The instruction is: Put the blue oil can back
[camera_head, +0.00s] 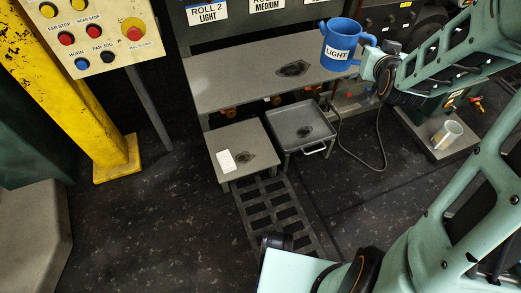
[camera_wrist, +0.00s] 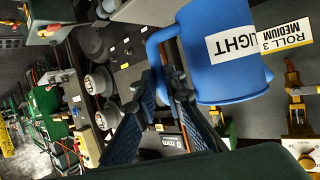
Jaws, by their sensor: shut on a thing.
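The blue oil can (camera_head: 340,54) has a white label reading LIGHT and handles at its sides. It looks upright in the head view, above the right part of a long grey bench (camera_head: 228,82). My gripper (camera_head: 371,53) is at its right side, shut on its handle. In the wrist view the can (camera_wrist: 225,75) fills the upper right, with the fingers of my gripper (camera_wrist: 163,78) around the handle. A dark oily stain (camera_head: 293,69) marks the bench top. The gap between can and bench is hard to judge.
A low grey stand (camera_head: 225,143) with a white card (camera_head: 226,160) and a shallow tray (camera_head: 285,118) stand before the bench. A pale mug (camera_head: 446,135) is at right. Labels ROLL 2 LIGHT (camera_head: 208,12) and ROLL 3 MEDIUM (camera_wrist: 283,32) mark the machine. A yellow post stands left.

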